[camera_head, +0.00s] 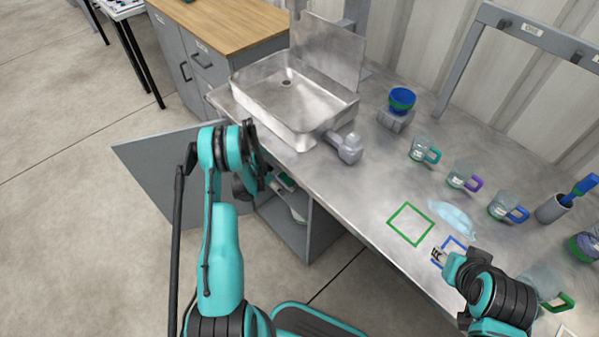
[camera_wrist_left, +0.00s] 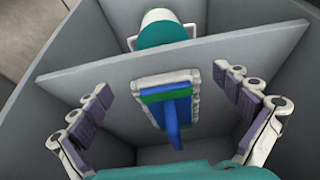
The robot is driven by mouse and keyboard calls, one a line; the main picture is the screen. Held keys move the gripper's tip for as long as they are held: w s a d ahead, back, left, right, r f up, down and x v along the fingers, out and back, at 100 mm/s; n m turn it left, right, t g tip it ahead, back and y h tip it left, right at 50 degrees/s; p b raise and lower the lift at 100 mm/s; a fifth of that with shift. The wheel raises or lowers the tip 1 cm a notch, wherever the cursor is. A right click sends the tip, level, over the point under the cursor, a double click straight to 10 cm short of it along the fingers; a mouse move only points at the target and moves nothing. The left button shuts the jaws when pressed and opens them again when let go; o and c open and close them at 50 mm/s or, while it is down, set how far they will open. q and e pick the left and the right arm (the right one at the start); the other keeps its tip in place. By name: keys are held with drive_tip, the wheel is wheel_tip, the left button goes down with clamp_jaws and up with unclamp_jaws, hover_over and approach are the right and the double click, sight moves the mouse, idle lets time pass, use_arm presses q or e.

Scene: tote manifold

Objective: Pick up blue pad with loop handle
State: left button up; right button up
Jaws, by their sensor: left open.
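In the left wrist view, a pad with a pale fringed edge, a green band and a blue handle (camera_wrist_left: 176,122) rests in a grey compartment. Its handle points towards the camera; I cannot tell whether it forms a loop. My left gripper (camera_wrist_left: 163,82) is open, with its fingers on either side of the pad and apart from it. In the head view my left arm reaches to the open cabinet under the counter, and its gripper is mostly hidden. My right gripper (camera_head: 438,256) is over the counter near a blue square outline; its jaw state is unclear.
The open cabinet door (camera_head: 150,165) is left of my arm. The counter holds a sink (camera_head: 290,95), several mugs and a pale blue cloth (camera_head: 452,217).

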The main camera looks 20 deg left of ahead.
sight(283, 181)
use_arm(q)
drive_tip(key=shift+w+d, duration=0.2)
drive_tip(key=shift+w, duration=0.2)
use_arm(e)
drive_tip(key=shift+f, duration=0.15)
use_arm(q)
drive_tip(key=shift+w+d+b, duration=0.25)
drive_tip(key=shift+w+b, duration=0.05)
drive_tip(key=shift+w, duration=0.3)
drive_tip(key=shift+w+d+b, duration=0.25)
drive_tip(key=shift+w+b, duration=0.05)
drive_tip(key=shift+w, duration=0.25)
use_arm(e)
drive_tip(key=shift+f, duration=0.45)
use_arm(q)
drive_tip(key=b+x, duration=0.1)
drive_tip(key=x, duration=0.1)
drive_tip(key=shift+w+d+f, duration=0.1)
drive_tip(key=shift+w+f, duration=0.1)
drive_tip(key=shift+w, duration=0.1)
use_arm(e)
drive_tip(key=shift+f, duration=0.55)
use_arm(q)
drive_tip(key=shift+w+f, duration=0.15)
drive_tip(key=shift+f, duration=0.1)
drive_tip(key=shift+r, duration=0.1)
drive_tip(key=c, duration=1.3)
